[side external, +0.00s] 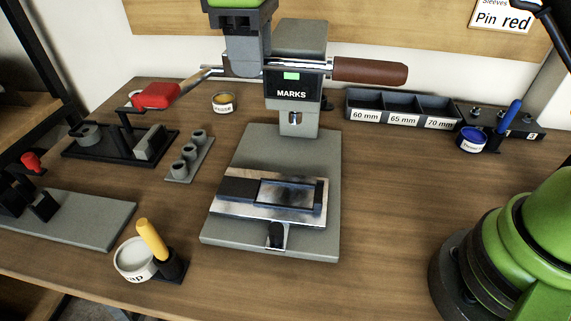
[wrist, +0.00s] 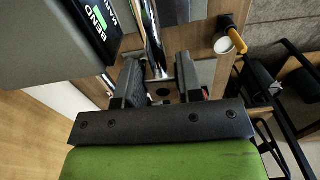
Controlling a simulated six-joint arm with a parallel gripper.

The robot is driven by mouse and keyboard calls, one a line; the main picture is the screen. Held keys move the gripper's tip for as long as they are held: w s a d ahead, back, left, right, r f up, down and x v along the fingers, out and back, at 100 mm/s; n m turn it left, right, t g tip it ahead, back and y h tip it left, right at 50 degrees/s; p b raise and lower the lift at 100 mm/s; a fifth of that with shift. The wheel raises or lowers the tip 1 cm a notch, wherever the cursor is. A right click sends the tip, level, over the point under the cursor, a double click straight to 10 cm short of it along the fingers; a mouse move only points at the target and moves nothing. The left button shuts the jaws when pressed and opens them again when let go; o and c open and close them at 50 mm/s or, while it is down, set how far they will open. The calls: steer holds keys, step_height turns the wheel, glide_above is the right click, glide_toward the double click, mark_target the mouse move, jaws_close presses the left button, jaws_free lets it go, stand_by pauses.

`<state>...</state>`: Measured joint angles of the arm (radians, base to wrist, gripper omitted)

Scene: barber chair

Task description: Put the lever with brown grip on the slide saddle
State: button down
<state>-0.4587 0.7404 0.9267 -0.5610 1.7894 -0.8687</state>
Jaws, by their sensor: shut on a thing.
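The lever with brown grip (side external: 370,71) is level in the side view, its brown grip to the right of the press head (side external: 292,88) marked "MARKS". Its chrome rod, seen in the wrist view (wrist: 152,35), runs from my gripper across the press head. My gripper (side external: 241,67) is left of the press head, shut on the rod's far end from the grip; its fingers show in the wrist view (wrist: 160,82). The slide saddle is not clearly distinguishable near the head; the rod may hide it. I cannot tell whether the rod touches the press.
A fixture with a red-handled lever (side external: 156,95) stands close left of my gripper. A three-bin tray (side external: 402,108) is at the back right. A cup (side external: 135,258) and yellow-handled brush (side external: 152,240) are at front left.

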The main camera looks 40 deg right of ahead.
mark_target(227, 76)
steer(key=a+f, duration=0.1)
steer(key=w+a+f, duration=0.1)
steer(key=f, duration=0.1)
steer(key=shift+w+a, duration=0.3)
steer(key=shift+a+f, duration=0.1)
steer(key=shift+f, duration=0.15)
step_height(227, 76, down, 18)
steer(key=shift+r, duration=0.15)
steer(key=c, duration=0.8)
jaws_free()
step_height(227, 76, up, 12)
steer(key=shift+w, duration=0.1)
